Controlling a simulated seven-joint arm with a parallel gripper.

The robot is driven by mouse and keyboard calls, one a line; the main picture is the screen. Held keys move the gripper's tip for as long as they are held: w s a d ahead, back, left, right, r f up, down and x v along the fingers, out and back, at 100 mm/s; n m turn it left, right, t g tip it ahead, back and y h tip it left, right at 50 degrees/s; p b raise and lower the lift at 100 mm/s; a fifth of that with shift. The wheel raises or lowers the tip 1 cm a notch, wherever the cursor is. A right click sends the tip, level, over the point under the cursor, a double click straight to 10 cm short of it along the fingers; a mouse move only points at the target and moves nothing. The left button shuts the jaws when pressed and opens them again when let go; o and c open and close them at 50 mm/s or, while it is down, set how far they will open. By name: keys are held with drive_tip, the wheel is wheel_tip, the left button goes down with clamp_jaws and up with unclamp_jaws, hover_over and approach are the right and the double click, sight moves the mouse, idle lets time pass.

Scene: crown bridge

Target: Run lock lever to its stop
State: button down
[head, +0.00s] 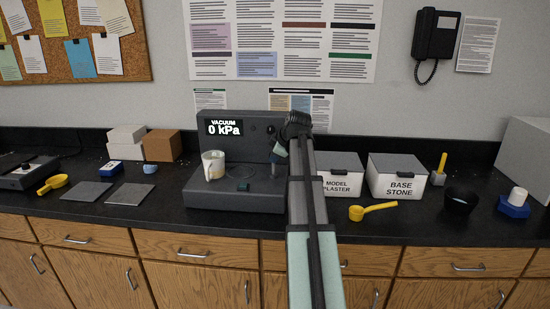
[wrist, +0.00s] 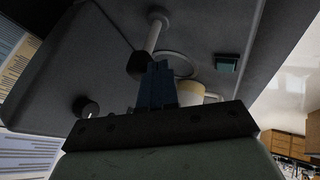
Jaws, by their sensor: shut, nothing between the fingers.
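The grey vacuum mixer (head: 228,198) stands on the black counter, its display reading 0 kPa. In the wrist view, a pale rod (wrist: 155,33) with a dark knob end (wrist: 137,64) rises from the mixer and looks like the lock lever. In the head view, my gripper and arm mostly cover that area. My gripper (wrist: 157,68) is shut and empty, its blue fingertips beside the dark knob; I cannot tell whether they touch. In the head view my gripper (head: 277,160) is over the mixer's right side.
A pale cup (head: 214,166) is at the mixer's left. A green button (head: 242,185) is on its base, and a dark dial (wrist: 86,107) shows in the wrist view. White boxes (head: 397,178) and a yellow scoop (head: 372,210) stand right of my arm.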

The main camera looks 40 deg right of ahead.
drive_tip(key=shift+w+d+r+g, duration=0.1)
drive_tip(key=shift+w+d+g, duration=0.1)
drive_tip(key=shift+g, duration=0.1)
drive_tip(key=shift+w+d+r+g+y, duration=0.1)
drive_tip(key=shift+w+d+g+y, duration=0.15)
drive_tip(key=shift+y, duration=0.35)
drive_tip(key=shift+w+d+r+m+g+y, duration=0.15)
drive_tip(key=shift+w+d+g, duration=0.1)
drive_tip(key=shift+w+d, duration=0.3)
drive_tip(key=shift+w+d+r+m+g+y, duration=0.15)
drive_tip(key=shift+w+d+g, duration=0.05)
drive_tip(key=shift+w+d, duration=0.9)
drive_tip(key=shift+f, duration=0.1)
